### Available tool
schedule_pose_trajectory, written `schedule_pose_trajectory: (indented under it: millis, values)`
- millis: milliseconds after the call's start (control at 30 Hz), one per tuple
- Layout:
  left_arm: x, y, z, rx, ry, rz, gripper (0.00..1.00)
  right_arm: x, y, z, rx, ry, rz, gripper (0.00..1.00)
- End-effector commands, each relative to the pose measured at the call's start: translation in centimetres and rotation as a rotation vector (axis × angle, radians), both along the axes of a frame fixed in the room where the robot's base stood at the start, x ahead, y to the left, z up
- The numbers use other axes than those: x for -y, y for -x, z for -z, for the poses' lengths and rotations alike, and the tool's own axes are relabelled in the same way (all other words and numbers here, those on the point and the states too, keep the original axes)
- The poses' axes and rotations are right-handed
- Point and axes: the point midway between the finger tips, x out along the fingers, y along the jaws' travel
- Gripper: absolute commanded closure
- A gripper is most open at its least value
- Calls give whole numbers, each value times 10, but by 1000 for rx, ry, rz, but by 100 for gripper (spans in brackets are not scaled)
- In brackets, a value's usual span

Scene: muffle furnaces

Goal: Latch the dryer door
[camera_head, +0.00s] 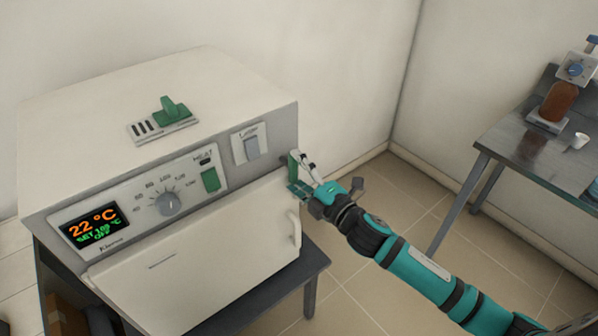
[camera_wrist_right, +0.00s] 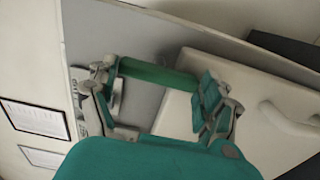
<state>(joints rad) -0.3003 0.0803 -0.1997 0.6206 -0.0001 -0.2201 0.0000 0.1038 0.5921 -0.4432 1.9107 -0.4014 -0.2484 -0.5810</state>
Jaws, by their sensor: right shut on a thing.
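The dryer (camera_head: 150,95) is a cream box with a grey front panel, standing on a dark table. Its door (camera_head: 200,262) is a cream panel below the controls and looks closed or nearly so; I cannot tell exactly. A pale door handle (camera_head: 294,229) is at its right end and also shows in the wrist view (camera_wrist_right: 290,124). A green latch (camera_head: 293,165) is at the right edge of the front panel, above the door. In the wrist view the green latch bar (camera_wrist_right: 158,75) lies between my right fingers. My right gripper (camera_head: 302,174) is shut on it. My left gripper is not in view.
The front panel has a display (camera_head: 90,232), a dial (camera_head: 168,203), a green heat switch (camera_head: 210,180) and a lamp switch (camera_head: 251,145). A green-handled vent (camera_head: 165,118) is on top. A side table (camera_head: 520,150) with a bottle device stands right. The floor between is clear.

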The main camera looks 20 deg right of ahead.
Motion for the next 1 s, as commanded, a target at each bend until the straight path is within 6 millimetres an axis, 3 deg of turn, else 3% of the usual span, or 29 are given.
schedule_pose_trajectory:
  millis: [567,600,733,1000]
  values:
    - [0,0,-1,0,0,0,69,0,0,0,13,36,0,50]
    - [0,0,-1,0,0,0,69,0,0,0,13,37,0,17]
    - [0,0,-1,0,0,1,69,0,0,0,13,35,0,0]
    - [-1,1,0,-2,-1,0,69,0,1,0,12,33,0,0]
